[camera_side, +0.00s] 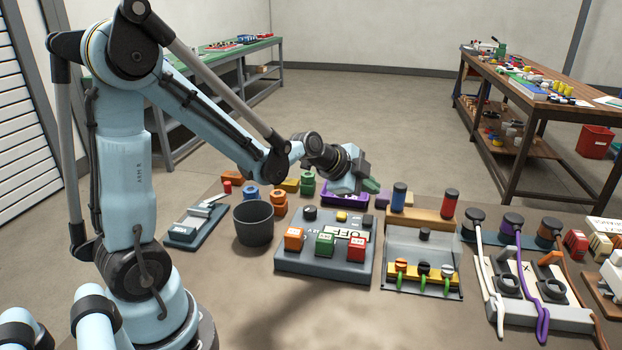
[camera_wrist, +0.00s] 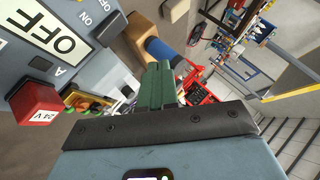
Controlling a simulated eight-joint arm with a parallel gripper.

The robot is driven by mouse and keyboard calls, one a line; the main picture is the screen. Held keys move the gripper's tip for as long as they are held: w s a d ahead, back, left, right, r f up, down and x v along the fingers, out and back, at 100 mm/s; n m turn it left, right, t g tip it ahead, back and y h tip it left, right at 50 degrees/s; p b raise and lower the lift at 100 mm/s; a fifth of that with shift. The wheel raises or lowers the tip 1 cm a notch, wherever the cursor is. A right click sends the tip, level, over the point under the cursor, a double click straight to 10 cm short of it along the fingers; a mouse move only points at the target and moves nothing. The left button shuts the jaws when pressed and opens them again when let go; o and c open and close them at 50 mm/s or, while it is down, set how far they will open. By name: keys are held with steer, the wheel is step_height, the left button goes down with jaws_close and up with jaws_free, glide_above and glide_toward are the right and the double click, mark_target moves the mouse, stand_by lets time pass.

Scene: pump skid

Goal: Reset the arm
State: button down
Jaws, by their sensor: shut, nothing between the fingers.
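My arm reaches over the work table, and my gripper (camera_side: 371,186) is at its end, above the area behind the grey switch panel. In the wrist view the green fingers of my gripper (camera_wrist: 158,85) are together with nothing between them. The switch panel (camera_side: 290,262) carries an orange, a green and a red block and a sign reading OFF. In the wrist view the panel (camera_wrist: 85,50) is at the upper left, with its red 24 V block. My gripper is apart from the panel's blocks in the side view.
A dark cup (camera_side: 253,224) stands left of the panel. A clear-covered box (camera_side: 420,250) with several green-tipped switches is to its right. A wooden block (camera_side: 425,217) holds blue and red cylinders close to my gripper. Cables hang over a socket box (camera_side: 545,312). The front table area is clear.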

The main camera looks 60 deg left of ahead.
steer(key=s+d+r+n+g, duration=0.1)
steer(key=s+d+n, duration=0.2)
steer(key=s+n, duration=0.2)
steer(key=s+d+r+n+g, duration=0.1)
steer(key=s+d+n, duration=0.3)
steer(key=s, duration=0.8)
steer(key=shift+d+r+n+g+y, duration=0.2)
steer(key=shift+r+n+g+y, duration=0.3)
steer(key=shift+n, duration=0.7)
